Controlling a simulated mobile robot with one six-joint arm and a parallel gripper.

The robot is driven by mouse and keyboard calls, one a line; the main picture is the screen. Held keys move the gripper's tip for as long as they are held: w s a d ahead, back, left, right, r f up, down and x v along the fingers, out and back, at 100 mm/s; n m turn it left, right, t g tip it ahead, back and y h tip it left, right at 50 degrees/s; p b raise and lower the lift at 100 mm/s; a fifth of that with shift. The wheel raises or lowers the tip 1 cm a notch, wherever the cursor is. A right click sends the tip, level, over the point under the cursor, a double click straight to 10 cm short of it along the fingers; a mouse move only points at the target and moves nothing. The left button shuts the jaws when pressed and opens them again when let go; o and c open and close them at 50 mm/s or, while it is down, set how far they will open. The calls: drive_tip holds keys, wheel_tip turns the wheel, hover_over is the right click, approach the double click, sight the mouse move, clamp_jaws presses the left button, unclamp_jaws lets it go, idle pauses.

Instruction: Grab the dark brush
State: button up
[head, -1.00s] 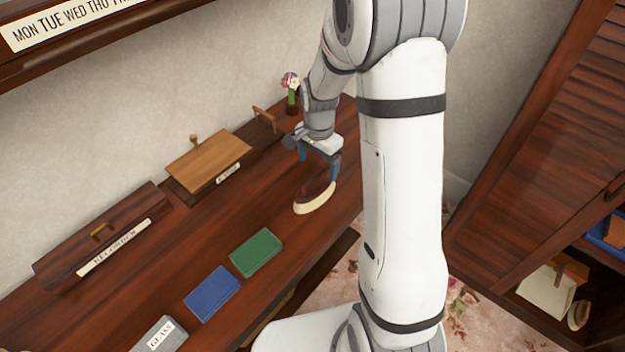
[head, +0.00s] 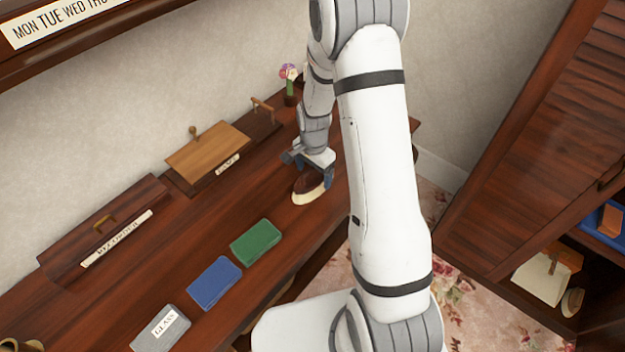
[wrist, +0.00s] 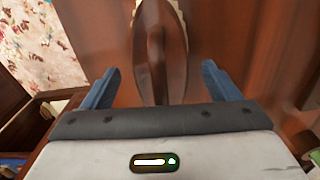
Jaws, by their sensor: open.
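The dark brush (head: 309,186) has a dark brown oval back and pale bristles. It lies on the wooden table near its right end. My gripper (head: 314,170) is directly above and around the back end of the brush in the head view. In the wrist view the brush (wrist: 160,55) stands between my two blue fingers, and my gripper (wrist: 162,85) is open. A gap shows on each side, so neither finger touches the brush there. The brush's near end is partly hidden by the gripper body in the wrist view.
A green book (head: 257,242), a blue book (head: 215,283) and a grey box labelled GLASS (head: 160,328) lie along the table's front. Wooden lidded boxes (head: 208,150) line the wall. A small flower vase (head: 290,88) stands behind my arm. A shelf unit is at right.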

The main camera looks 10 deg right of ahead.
drive_tip(key=c, duration=1.1)
drive_tip(key=shift+c, duration=0.3)
